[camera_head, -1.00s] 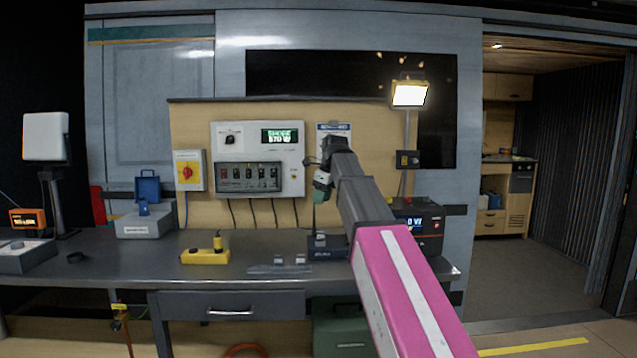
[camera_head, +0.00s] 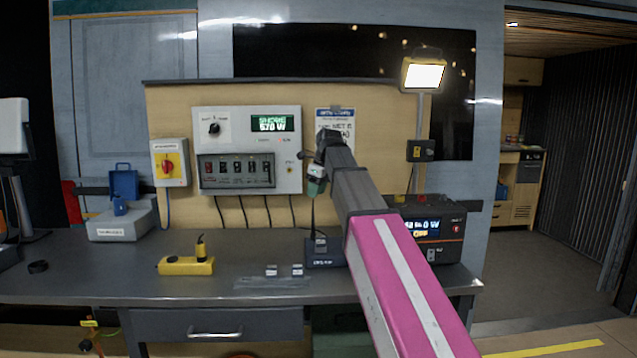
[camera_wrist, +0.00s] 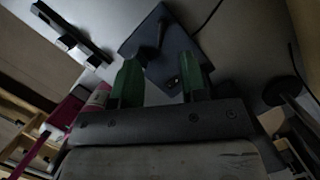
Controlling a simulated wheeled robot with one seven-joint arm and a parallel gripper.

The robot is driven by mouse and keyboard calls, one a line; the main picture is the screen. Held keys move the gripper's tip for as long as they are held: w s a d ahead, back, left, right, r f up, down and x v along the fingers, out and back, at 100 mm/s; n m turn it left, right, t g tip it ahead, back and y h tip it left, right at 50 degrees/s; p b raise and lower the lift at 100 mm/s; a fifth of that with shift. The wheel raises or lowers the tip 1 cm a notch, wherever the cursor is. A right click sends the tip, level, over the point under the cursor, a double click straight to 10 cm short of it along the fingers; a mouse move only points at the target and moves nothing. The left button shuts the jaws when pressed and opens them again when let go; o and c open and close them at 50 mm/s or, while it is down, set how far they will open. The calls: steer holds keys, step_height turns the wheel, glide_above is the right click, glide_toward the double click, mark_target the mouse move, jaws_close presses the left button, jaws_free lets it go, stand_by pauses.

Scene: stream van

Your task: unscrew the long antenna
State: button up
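A dark box (camera_head: 325,254) stands on the workbench, with a thin dark upright rod (camera_head: 313,214), likely the long antenna, rising from its left part toward my gripper. My gripper (camera_head: 316,182) is above this box, pointing down, its green fingers small in the head view. In the wrist view, my gripper (camera_wrist: 161,82) has its two green fingers apart with a gap between them. The dark box (camera_wrist: 180,48) lies beyond the fingertips there, and a short dark post (camera_wrist: 161,33) shows on it. I see nothing clearly held; contact with the rod cannot be told.
A yellow device (camera_head: 186,266) with a short black stub stands left on the workbench (camera_head: 110,275). Small labelled blocks (camera_head: 284,270) lie left of the box. A black power unit (camera_head: 436,235) stands at right, behind my arm. A control panel (camera_head: 247,150) hangs behind.

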mark_target(313, 219)
steer(key=x, duration=0.7)
steer(key=shift+f, duration=0.15)
jaws_close()
